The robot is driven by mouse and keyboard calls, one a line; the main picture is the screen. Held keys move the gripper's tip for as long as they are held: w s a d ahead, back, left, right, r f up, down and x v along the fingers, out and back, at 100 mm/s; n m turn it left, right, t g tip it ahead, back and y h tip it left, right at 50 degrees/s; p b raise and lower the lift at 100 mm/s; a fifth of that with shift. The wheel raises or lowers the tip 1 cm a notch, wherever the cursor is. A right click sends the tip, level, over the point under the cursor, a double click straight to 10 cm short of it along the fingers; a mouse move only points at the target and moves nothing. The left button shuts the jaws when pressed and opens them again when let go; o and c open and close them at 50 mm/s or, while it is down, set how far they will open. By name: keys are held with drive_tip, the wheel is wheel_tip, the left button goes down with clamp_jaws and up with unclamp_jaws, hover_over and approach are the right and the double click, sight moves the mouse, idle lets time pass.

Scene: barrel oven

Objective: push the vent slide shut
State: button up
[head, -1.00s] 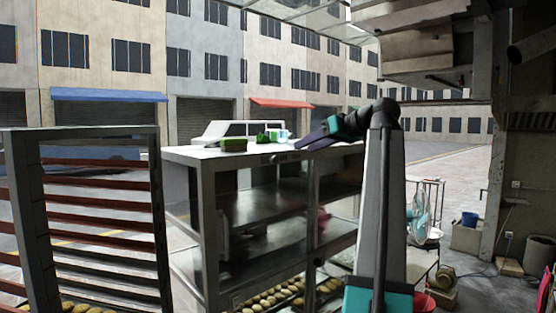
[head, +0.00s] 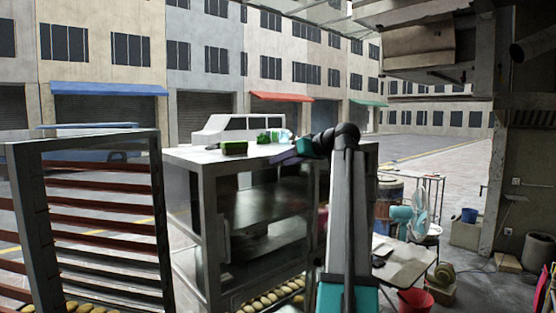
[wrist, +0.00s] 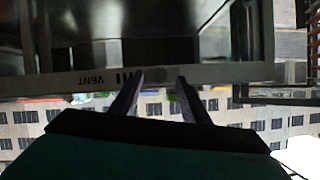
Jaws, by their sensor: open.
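A metal display cabinet (head: 206,215) stands in the middle of the head view. In the wrist view its frame bar (wrist: 225,72) carries a VENT label (wrist: 87,79) with dark marks beside it. A small darker patch on the bar between my fingertips may be the slide's knob; I cannot tell for sure. My gripper (wrist: 160,78) is open, its two dark fingers apart and reaching to the bar just right of the label. Whether they touch it is unclear. In the head view my gripper (head: 284,159) is at the cabinet's top edge, partly hidden by my arm.
Green items (head: 234,147) and other small things lie on the cabinet top. A rack (head: 150,215) with red-brown shelves stands at left. At right are a table (head: 405,262), a fan (head: 420,212) and a red bucket (head: 414,300). Open paving lies behind.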

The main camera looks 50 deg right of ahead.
drive_tip(key=shift+x, duration=1.05)
drive_tip(key=shift+c, duration=0.3)
clamp_jaws()
